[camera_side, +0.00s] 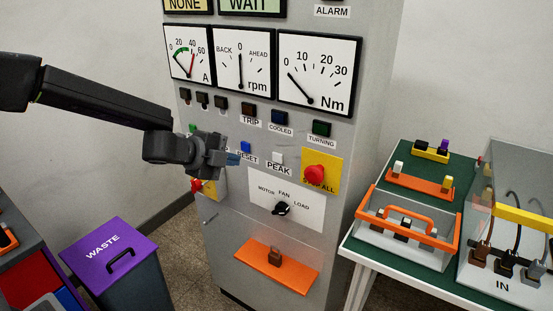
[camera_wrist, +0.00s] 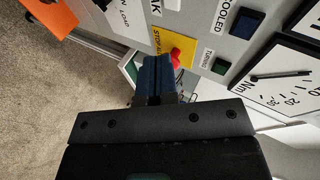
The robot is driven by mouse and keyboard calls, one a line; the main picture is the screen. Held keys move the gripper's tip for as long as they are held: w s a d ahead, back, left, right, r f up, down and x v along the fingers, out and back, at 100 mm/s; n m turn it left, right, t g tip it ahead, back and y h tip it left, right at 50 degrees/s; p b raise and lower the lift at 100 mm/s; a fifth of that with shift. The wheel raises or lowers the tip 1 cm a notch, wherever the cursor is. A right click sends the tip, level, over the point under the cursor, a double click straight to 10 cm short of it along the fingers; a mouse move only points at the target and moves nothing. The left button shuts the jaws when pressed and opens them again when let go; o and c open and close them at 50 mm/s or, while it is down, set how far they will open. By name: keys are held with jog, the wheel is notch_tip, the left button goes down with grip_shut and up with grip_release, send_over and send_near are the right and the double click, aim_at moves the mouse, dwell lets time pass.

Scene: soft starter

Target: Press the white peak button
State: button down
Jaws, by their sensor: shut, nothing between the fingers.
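The gap between fingertips and panel cannot be judged. In the wrist view the shut fingers (camera_wrist: 156,70) point toward the yellow stop plate; only the last letter of the PEAK label (camera_wrist: 156,8) shows at the top edge, and I cannot make out the white button there.
A blue button (camera_side: 245,146) sits left of the white one. A red mushroom stop button (camera_side: 315,173) on a yellow plate (camera_side: 327,157) sits right. Below are a selector knob (camera_side: 281,208) and an orange plate (camera_side: 290,273). A table with trays stands right, a purple-lidded waste bin (camera_side: 95,270) left.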

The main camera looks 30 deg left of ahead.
aim_at(277, 158)
jog(key=w+d+f+m+g+h, duration=0.1)
jog(key=d+f+m+g+h, duration=0.1)
jog(key=f+m, duration=0.3)
jog(key=shift+w+d+f+h, duration=0.3)
jog(key=shift+d+f+h, duration=0.2)
jog(key=shift+d+h, duration=0.15)
jog(key=shift+w, duration=4.4)
jog(key=shift+w, duration=0.4)
